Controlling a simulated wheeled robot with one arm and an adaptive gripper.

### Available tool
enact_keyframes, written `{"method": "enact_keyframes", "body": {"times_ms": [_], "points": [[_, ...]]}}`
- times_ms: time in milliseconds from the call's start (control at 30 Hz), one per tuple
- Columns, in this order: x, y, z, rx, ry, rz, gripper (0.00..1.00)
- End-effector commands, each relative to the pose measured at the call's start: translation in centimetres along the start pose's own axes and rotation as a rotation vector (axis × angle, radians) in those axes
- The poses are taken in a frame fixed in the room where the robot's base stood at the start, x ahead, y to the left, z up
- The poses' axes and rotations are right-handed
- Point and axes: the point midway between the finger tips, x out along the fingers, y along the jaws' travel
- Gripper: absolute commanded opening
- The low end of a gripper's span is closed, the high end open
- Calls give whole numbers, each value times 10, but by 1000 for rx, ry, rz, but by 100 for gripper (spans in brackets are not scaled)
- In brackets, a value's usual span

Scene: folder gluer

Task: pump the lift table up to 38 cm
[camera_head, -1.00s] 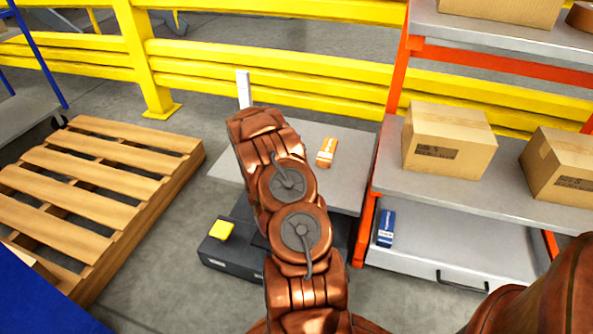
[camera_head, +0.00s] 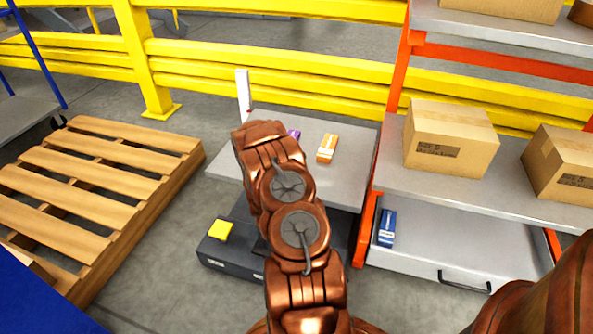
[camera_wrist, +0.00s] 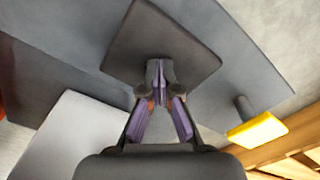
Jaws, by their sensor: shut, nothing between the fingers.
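The lift table has a light grey top (camera_head: 345,180) over a dark base (camera_head: 228,258). An upright white post (camera_head: 243,90) stands behind the top; no height figure is legible. A yellow pad (camera_head: 221,230) sits on the base's left part and also shows on a short stem in the wrist view (camera_wrist: 257,130). My gripper (camera_wrist: 160,76) is shut and empty, pointing at a dark square plate (camera_wrist: 185,45) by the base. I cannot tell whether the fingertips touch the plate. My arm hides gripper and plate in the head view.
An orange box (camera_head: 327,148) and a partly hidden purple item (camera_head: 294,134) lie on the top. A wooden pallet (camera_head: 110,160) is at left, a yellow rail (camera_head: 270,70) behind. An orange-framed shelf (camera_head: 366,222) with cartons (camera_head: 450,135) stands close at right.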

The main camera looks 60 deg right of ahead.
Motion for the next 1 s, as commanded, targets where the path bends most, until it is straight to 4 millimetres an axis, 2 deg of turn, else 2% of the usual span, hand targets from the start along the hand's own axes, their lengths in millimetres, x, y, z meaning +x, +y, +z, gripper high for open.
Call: {"method": "enact_keyframes", "body": {"times_ms": [33,233,800,1000], "points": [[3,0,-2,0,5,1,0],[-6,0,-2,0,4,1,0],[-68,0,1,2,-2,0,0],[-74,0,0,1,-1,0,0]]}}
